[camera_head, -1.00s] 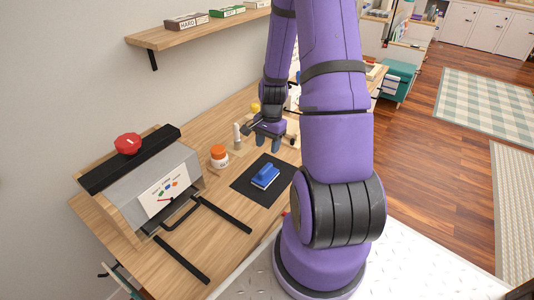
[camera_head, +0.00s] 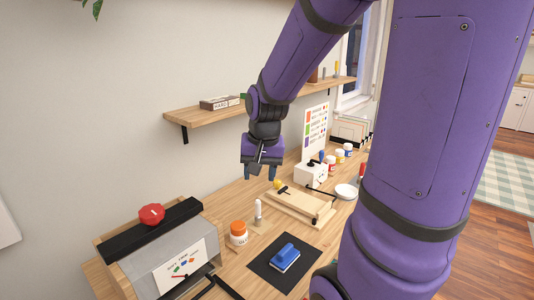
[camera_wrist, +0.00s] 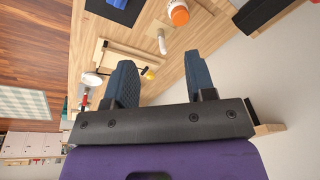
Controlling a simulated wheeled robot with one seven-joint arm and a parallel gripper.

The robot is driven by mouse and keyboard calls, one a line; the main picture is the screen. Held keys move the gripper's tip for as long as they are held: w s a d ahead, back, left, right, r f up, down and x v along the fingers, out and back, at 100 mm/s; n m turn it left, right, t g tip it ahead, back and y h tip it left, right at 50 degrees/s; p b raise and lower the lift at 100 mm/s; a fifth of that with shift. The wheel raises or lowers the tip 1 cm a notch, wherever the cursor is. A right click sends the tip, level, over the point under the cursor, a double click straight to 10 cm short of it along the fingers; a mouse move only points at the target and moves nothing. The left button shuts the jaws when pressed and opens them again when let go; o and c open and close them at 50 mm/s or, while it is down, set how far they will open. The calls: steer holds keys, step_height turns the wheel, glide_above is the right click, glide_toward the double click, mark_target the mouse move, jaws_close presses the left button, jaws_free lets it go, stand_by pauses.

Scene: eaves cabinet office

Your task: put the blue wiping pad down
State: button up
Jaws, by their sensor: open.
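The blue wiping pad (camera_head: 286,256), a blue-handled block with a pale base, lies on a black mat (camera_head: 264,267) on the wooden bench. My gripper (camera_head: 260,176) is open and empty, held well above the bench behind the pad. In the wrist view, my gripper's two blue-grey fingers (camera_wrist: 160,80) stand apart with nothing between them. The black mat (camera_wrist: 112,10) shows at the top of that view with a bit of the blue pad at the very edge.
An orange-lidded jar (camera_head: 238,234) and a white bottle (camera_head: 258,213) stand near the mat. A wooden fixture (camera_head: 300,207), a white box (camera_head: 311,175) and small jars stand farther back. A grey machine with a red knob (camera_head: 152,214) is at left. A shelf (camera_head: 205,119) hangs on the wall.

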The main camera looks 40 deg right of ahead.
steer(key=s+a+r+n+t, duration=0.3)
steer(key=s+a+r+n, duration=0.5)
steer(key=s+r, duration=0.4)
steer(key=shift+s+a+r, duration=0.15)
steer(key=shift+s+a, duration=0.5)
steer(key=shift+a, duration=0.25)
